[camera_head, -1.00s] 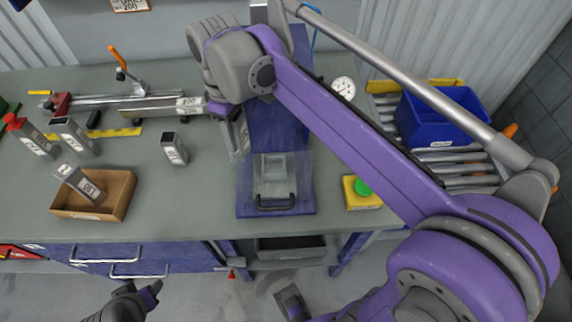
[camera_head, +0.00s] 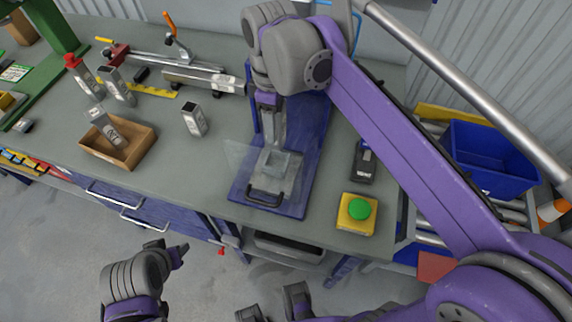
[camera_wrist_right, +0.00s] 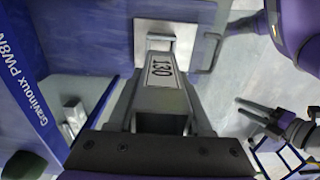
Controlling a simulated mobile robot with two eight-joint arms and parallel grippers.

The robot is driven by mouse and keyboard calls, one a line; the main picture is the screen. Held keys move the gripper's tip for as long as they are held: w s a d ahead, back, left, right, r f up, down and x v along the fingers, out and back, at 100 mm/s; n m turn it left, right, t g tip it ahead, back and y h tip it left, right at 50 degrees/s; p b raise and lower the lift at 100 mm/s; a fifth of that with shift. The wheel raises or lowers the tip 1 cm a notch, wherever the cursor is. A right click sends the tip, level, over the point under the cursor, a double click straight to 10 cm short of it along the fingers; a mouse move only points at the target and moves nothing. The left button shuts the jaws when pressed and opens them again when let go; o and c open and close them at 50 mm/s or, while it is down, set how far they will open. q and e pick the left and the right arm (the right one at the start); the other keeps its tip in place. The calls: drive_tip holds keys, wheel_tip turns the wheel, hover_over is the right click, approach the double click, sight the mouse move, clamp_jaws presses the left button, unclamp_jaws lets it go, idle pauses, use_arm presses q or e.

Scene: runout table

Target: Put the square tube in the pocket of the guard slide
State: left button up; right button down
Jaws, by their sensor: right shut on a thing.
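My right gripper (camera_head: 268,98) is shut on a grey square tube (camera_head: 274,126). In the right wrist view the tube (camera_wrist_right: 162,98) carries the label 130 and points away from the gripper. The guard slide has a clear plate (camera_head: 243,160), a black handle (camera_head: 265,196) and a pale square pocket (camera_head: 277,163), on a blue base. The tube's far end overlaps the near edge of the pocket (camera_wrist_right: 172,30) in the wrist view; I cannot tell whether it touches or enters. My left gripper (camera_head: 170,251) is low before the bench, empty; it looks open in the wrist view (camera_wrist_right: 258,116).
A green button on a yellow box (camera_head: 357,212) and a black device (camera_head: 364,162) stand right of the slide. Left are a loose tube (camera_head: 194,120), a cardboard box (camera_head: 126,153) with a tube and several standing tubes. A blue bin (camera_head: 488,157) is at far right.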

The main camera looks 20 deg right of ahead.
wheel_tip(320, 180, down, 10)
drive_tip(key=shift+b, duration=0.35)
drive_tip(key=shift+f, duration=0.2)
drive_tip(key=shift+c, duration=1.6)
unclamp_jaws()
drive_tip(key=shift+r, duration=0.15)
drive_tip(key=shift+r, duration=0.35)
wheel_tip(320, 180, up, 11)
drive_tip(key=p, duration=0.1)
drive_tip(key=shift+r, duration=0.2)
